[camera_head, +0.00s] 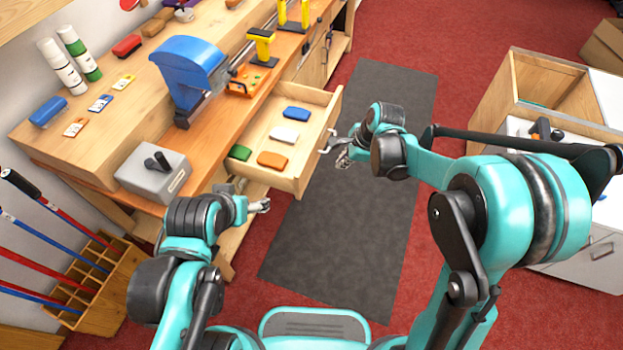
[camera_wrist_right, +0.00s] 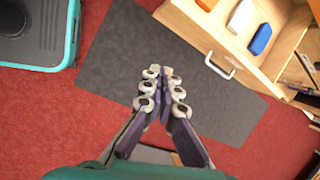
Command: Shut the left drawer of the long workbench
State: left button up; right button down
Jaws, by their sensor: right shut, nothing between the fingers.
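The left drawer (camera_head: 310,159) of the long workbench (camera_head: 120,96) is pulled well out, its open top showing several coloured blocks inside. Its metal handle (camera_head: 326,141) is on the front panel; the handle also shows in the right wrist view (camera_wrist_right: 221,66). My right gripper (camera_head: 345,157) is in front of the drawer, close to the handle. In the right wrist view its fingertips (camera_wrist_right: 163,72) are together and empty, with a visible gap to the handle. My left gripper (camera_head: 262,206) is small below the drawer's near corner; its finger opening is unclear.
A grey mat (camera_head: 340,240) lies on the red carpet before the drawer. A grey metal box (camera_head: 153,173) and a blue machine (camera_head: 188,70) stand on the workbench. A wooden rack (camera_head: 95,290) with long rods stands at left. A cabinet (camera_head: 545,85) is at right.

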pick_arm(q)
notch_tip(320, 180, down, 6)
jog(key=b, duration=0.6)
jog(key=shift+w+d+f, duration=0.15)
jog(key=shift+d+f, duration=0.05)
jog(key=shift+d, duration=0.25)
pick_arm(e)
jog(key=w+a+f+m, duration=0.2)
jog(key=a+f, duration=0.3)
jog(key=f, duration=0.4)
jog(key=w+a+f+m+g, duration=0.1)
jog(key=w+a+f+m, duration=0.1)
jog(key=a+f, duration=0.3)
notch_tip(320, 180, down, 4)
jog(key=shift+w+a+r+y, duration=0.15)
jog(key=shift+w+y, duration=0.25)
jog(key=shift+w, duration=0.4)
